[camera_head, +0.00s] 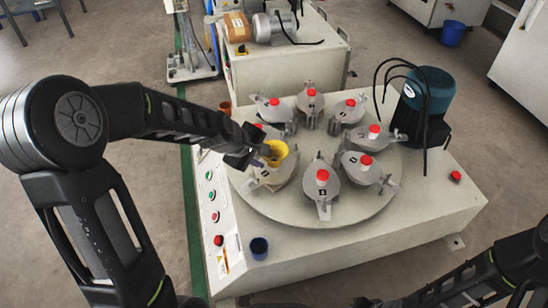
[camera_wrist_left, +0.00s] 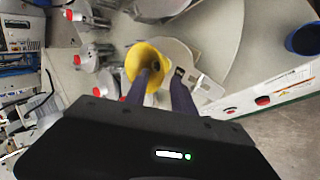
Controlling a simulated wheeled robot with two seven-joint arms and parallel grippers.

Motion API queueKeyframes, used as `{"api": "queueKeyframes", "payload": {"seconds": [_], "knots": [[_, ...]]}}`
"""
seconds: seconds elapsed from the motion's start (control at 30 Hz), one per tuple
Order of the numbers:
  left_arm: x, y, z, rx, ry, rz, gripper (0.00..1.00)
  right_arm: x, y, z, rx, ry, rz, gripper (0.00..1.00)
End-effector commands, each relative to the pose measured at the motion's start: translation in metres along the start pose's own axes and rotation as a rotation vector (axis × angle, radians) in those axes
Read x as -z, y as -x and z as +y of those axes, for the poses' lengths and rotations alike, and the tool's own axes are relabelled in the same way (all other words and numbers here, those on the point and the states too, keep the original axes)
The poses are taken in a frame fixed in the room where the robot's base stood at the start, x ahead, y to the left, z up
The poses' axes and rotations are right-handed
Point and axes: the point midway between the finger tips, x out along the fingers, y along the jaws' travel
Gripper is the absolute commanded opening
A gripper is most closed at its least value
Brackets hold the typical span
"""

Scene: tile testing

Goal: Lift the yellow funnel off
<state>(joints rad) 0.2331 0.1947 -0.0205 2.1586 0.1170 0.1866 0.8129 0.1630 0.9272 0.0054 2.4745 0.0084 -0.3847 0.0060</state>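The yellow funnel (camera_head: 276,153) stands wide end up at one station on the left side of the round turntable (camera_head: 310,217). My left gripper (camera_head: 258,160) is at the funnel's left side in the head view. In the left wrist view the funnel's mouth (camera_wrist_left: 146,64) faces the camera. One finger overlaps the funnel's near rim and the other is to its right, with a gap between the fingertips (camera_wrist_left: 165,80). The left gripper looks open; contact with the funnel is unclear. My right arm shows at the bottom right of the head view, its end cut off by the frame edge.
Several grey stations with red knobs (camera_head: 322,176) ring the turntable. A dark blue cup (camera_head: 259,248) stands at the front left of the machine top, and an orange-brown cup (camera_head: 225,108) at its back left. A teal motor with black hoses (camera_head: 430,90) stands at the back right.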

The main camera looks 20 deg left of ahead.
Motion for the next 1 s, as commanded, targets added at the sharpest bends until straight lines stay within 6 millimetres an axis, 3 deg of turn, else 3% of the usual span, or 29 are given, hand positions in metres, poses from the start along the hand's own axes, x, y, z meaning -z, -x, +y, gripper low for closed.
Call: {"api": "queueKeyframes", "payload": {"seconds": [0.03, 0.2, 0.8, 1.0], "knots": [[-0.001, -0.013, -0.004, 0.001, 0.000, -0.002, 0.30, 0.000, -0.009, 0.003, 0.000, 0.000, 0.002, 0.36], [-0.001, -0.028, -0.001, 0.001, -0.001, -0.001, 0.30, 0.001, -0.014, 0.004, 0.000, -0.001, 0.006, 0.36], [-0.001, -0.028, 0.000, 0.000, 0.000, -0.001, 0.30, 0.001, -0.013, 0.004, 0.000, -0.001, 0.007, 0.36], [-0.001, -0.028, 0.000, 0.000, 0.000, -0.001, 0.16, 0.001, -0.013, 0.004, 0.000, -0.001, 0.007, 0.36]]}}
